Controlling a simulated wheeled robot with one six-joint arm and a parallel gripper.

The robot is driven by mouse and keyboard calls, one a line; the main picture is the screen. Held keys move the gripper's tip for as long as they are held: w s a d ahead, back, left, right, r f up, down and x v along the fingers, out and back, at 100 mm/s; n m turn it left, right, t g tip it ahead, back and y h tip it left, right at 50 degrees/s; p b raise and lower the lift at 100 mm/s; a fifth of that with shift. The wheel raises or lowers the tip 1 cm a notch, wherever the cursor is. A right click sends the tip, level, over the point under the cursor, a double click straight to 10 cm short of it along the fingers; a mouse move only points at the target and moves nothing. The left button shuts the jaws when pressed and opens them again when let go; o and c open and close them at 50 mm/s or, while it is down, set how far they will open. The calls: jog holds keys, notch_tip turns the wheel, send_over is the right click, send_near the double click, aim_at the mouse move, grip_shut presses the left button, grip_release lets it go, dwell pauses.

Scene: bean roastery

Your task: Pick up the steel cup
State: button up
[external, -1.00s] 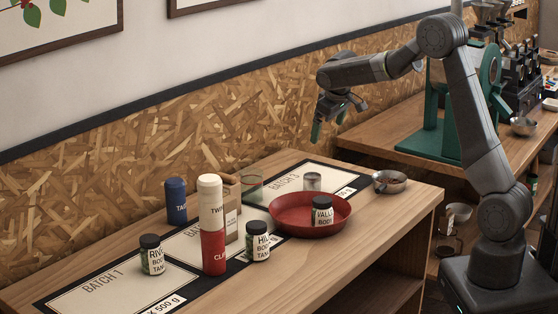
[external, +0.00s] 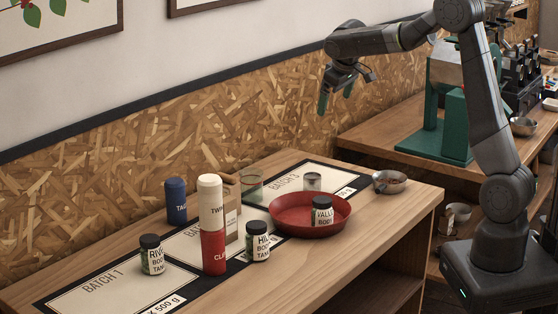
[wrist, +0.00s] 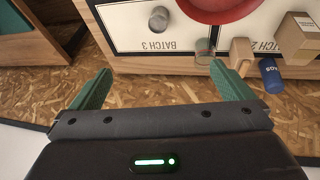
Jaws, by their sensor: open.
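The steel cup (external: 312,182) is a small grey metal cylinder standing upright on the BATCH 3 panel of the mat, behind the red pan. In the wrist view the steel cup (wrist: 158,19) shows near the top, left of the pan. My gripper (external: 335,97) hangs in the air above and behind the table, with its green fingers spread and nothing between them. In the wrist view my gripper (wrist: 160,72) shows both fingers apart, and the cup lies beyond them, roughly midway across.
The red pan (external: 290,222) holds a labelled jar (external: 322,211). A clear glass (external: 251,188) stands left of the cup, a metal bowl (external: 390,182) right. A tall red-and-cream cylinder (external: 212,225), a blue can (external: 176,201) and jars stand further left. The chipboard wall is close behind.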

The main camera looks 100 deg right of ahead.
dwell(0.3)
jog(key=c, duration=0.6)
jog(key=m+b, duration=0.6)
jog(key=b, duration=0.4)
send_near(312, 184)
notch_tip(312, 184, up, 2)
jog(key=s+d, duration=0.2)
jog(key=p+x, duration=0.1)
jog(key=x, duration=0.7)
jog(key=shift+w+p, duration=0.2)
jog(key=shift+p, duration=0.2)
jog(key=shift+w+a+p+x, duration=0.15)
jog(key=shift+p+x, duration=0.35)
jog(key=shift+x, duration=0.85)
jog(key=shift+w+a+p+x, duration=0.15)
jog(key=shift+p+x, duration=0.3)
jog(key=shift+x, duration=0.9)
